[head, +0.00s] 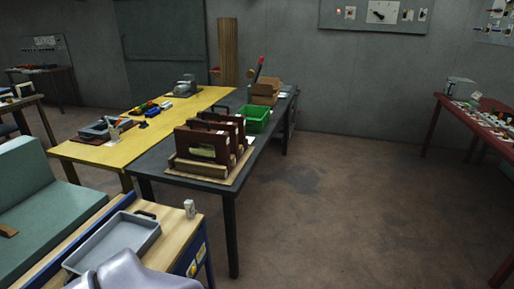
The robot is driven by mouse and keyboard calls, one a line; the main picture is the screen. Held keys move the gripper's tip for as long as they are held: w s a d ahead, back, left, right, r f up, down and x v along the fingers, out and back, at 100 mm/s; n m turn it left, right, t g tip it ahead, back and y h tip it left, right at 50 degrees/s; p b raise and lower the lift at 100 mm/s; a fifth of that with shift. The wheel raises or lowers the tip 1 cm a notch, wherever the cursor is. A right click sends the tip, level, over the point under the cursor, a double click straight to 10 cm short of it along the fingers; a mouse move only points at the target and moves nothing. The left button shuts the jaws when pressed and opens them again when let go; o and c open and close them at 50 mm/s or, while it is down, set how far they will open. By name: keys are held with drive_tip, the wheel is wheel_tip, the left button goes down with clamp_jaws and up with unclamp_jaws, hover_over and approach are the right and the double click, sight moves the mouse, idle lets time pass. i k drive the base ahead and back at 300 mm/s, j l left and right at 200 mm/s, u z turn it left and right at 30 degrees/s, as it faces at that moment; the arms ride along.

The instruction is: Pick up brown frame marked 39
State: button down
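Several dark brown frames stand upright, one behind another, in a wooden rack on the dark grey table. The front brown frame (188,139) bears a pale label. The brown frames behind it are partly hidden by those in front. The labels are too small to read, so I cannot tell which frame is marked 39. The light wooden rack (198,169) holds their lower edges. My gripper is not in view.
A green bin (257,119) and a cardboard box (265,88) stand behind the rack. A yellow table (92,152) with small items adjoins at left. A grey tray (112,246) lies on a wooden-topped bench in front. Open floor (350,200) lies right of the dark table.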

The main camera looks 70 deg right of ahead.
sight(208, 146)
drive_tip(key=z, duration=1.85)
drive_tip(key=i+l+u, duration=0.35)
drive_tip(key=i+l, duration=0.35)
drive_tip(key=i, duration=0.45)
drive_tip(key=i+l+u, duration=0.35)
drive_tip(key=i+l, duration=0.6)
drive_tip(key=i, duration=0.1)
